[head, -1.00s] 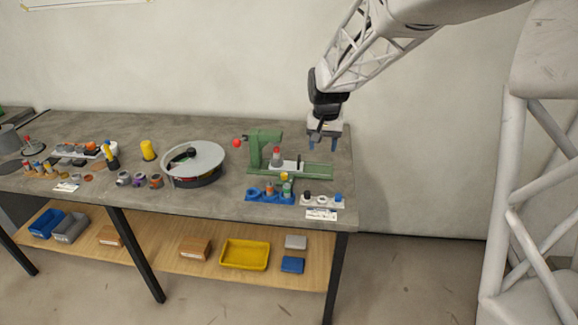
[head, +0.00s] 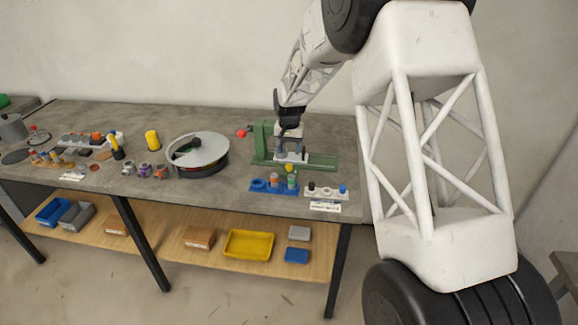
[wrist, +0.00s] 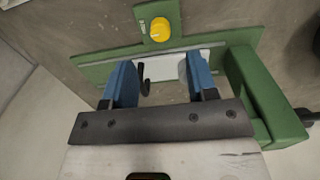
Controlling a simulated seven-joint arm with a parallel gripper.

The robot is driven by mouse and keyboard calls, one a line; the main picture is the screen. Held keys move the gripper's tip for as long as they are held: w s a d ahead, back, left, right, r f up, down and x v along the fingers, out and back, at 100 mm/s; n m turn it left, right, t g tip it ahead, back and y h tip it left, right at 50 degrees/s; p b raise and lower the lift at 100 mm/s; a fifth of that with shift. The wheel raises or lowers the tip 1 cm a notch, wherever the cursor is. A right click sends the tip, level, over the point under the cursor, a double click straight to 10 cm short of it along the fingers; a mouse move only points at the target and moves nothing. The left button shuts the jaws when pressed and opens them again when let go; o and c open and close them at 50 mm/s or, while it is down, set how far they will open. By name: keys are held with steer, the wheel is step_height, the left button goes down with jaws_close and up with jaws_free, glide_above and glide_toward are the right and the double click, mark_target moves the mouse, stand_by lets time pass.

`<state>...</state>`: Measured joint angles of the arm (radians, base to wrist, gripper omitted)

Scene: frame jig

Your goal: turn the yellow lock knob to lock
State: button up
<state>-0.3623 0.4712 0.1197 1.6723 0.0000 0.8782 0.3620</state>
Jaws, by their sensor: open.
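The yellow lock knob (wrist: 160,27) sits on a small green tab of the green jig (wrist: 262,95), near the top of the wrist view. A pale line runs across the knob's face, and a small white mark lies on the tab beside it. In the head view the knob (head: 290,168) is at the jig's front edge. My gripper (wrist: 162,75) is open, its two blue fingers apart over the jig's white block (wrist: 165,66). The knob lies beyond the fingertips, not between them. In the head view my gripper (head: 288,148) is over the jig, behind the knob.
A blue holder (head: 272,187) with coloured parts and a white holder (head: 326,191) stand in front of the jig. A red ball-ended lever (head: 241,134) sticks out at its left. A round turntable (head: 198,152) is farther left. A black handle (wrist: 143,80) is near the left finger.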

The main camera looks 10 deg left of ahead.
mark_target(289, 165)
stand_by(0.4)
steer(key=shift+f, duration=3.9)
steer(key=c, duration=0.9)
